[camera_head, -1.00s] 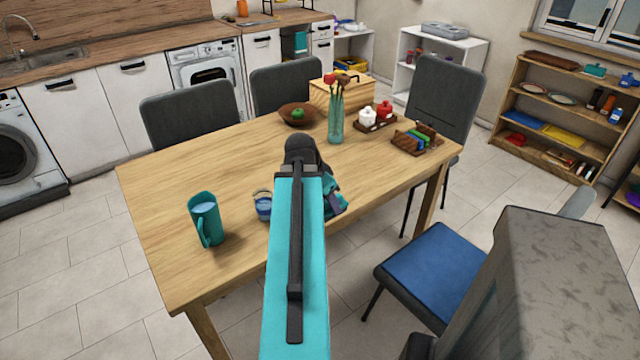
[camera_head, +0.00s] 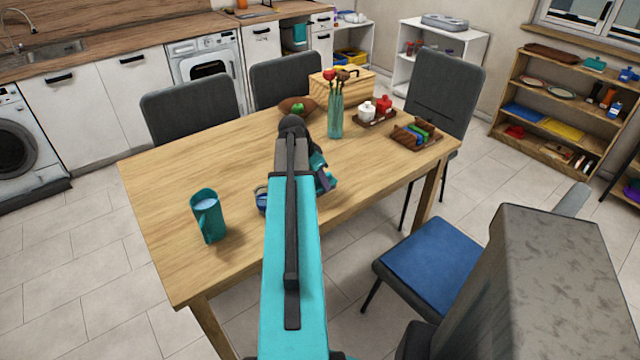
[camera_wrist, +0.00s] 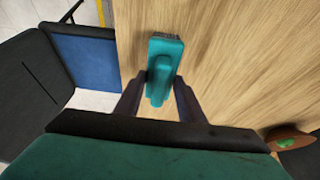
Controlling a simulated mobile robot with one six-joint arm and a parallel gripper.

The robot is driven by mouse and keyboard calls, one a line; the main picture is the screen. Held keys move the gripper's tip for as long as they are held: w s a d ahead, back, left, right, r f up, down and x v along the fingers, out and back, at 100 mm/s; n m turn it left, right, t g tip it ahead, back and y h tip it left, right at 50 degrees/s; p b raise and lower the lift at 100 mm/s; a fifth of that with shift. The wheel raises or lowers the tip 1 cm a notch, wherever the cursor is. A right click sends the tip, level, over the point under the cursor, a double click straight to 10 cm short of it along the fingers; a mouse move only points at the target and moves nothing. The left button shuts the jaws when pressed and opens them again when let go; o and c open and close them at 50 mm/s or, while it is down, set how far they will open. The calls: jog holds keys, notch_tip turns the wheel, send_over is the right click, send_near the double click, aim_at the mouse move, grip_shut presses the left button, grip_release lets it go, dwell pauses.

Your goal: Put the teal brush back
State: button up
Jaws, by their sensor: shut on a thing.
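The teal brush (camera_wrist: 164,62) shows in the wrist view, a flat block with a raised grip and dark bristles at its far edge. My gripper (camera_wrist: 160,92) is shut on its grip, one dark finger on each side. The wooden table top lies beyond the brush; I cannot tell the exact gap between them. In the head view my gripper (camera_head: 323,178) is over the table's middle, partly hidden behind my own arm, and the brush cannot be told clearly from the gripper's teal parts.
A blue-seated chair (camera_head: 430,262) stands at the right. Shelves (camera_head: 560,105) stand behind it.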

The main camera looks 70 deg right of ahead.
aim_at(319, 186)
jog(key=shift+w+d, duration=0.2)
jog(key=shift+d, duration=0.1)
jog(key=shift+f, duration=0.2)
jog(key=shift+f+p, duration=0.6)
jog(key=shift+f, duration=1)
jog(key=shift+f, duration=0.1)
jog(key=o, duration=1)
jog(key=shift+b+v, duration=0.95)
jog(key=shift+v, duration=5.15)
